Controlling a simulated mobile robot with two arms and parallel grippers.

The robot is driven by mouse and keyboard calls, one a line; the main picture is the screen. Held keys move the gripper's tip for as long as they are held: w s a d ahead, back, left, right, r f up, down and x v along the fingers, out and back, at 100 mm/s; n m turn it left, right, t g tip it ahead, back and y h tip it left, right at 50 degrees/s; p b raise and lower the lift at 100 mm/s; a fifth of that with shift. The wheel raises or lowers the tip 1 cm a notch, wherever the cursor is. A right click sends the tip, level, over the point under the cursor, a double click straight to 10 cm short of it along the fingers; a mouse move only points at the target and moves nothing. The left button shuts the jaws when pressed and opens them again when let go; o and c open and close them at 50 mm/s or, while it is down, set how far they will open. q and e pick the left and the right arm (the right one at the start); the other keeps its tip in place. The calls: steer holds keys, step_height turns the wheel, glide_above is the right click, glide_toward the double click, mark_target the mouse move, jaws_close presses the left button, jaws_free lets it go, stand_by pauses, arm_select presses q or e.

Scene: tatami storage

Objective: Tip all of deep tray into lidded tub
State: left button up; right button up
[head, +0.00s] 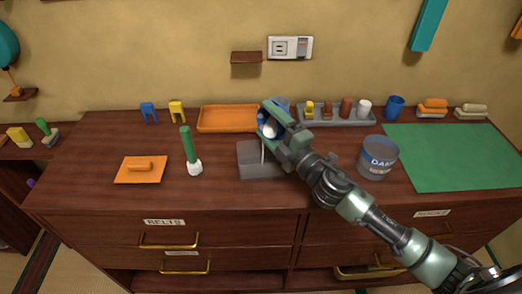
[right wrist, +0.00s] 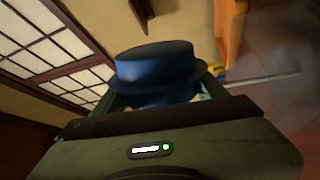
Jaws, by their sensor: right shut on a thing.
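A square, clear grey open tub (head: 255,172) stands at the middle of the cabinet top. A flat orange lid (head: 128,172) with a bar handle lies apart at the left. My right gripper (head: 271,122) is above the tub's back part, shut on a dark blue round thing with a brim (right wrist: 155,68). In the head view the gripper hides most of it; I cannot tell what it is. Something white shows beside the fingers. An orange tray (head: 206,126) lies behind the tub; I cannot tell which thing is the deep tray. My left gripper is not in view.
A labelled clear round container (head: 378,158) is right of my arm. A green brush with a white end (head: 190,150) stands left of the tub. A grey tray (head: 345,121) of small items and a blue cup (head: 394,107) are behind. A green mat (head: 450,155) is bare.

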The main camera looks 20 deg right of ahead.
steer(key=shift+s+a+r+n+y, duration=0.15)
steer(key=shift+a+n, duration=0.15)
steer(key=shift+n, duration=0.55)
steer(key=shift+s+a+f+n+y, duration=0.15)
steer(key=shift+a+n, duration=0.1)
steer(key=shift+n, duration=0.6)
stand_by(0.6)
steer(key=shift+s+a+n+g+y, duration=0.15)
steer(key=shift+a+n, duration=0.15)
steer(key=shift+n, duration=0.65)
steer(key=shift+a+n+g+y, duration=0.15)
steer(key=shift+a+n, duration=0.1)
steer(key=shift+n, duration=0.7)
stand_by(0.7)
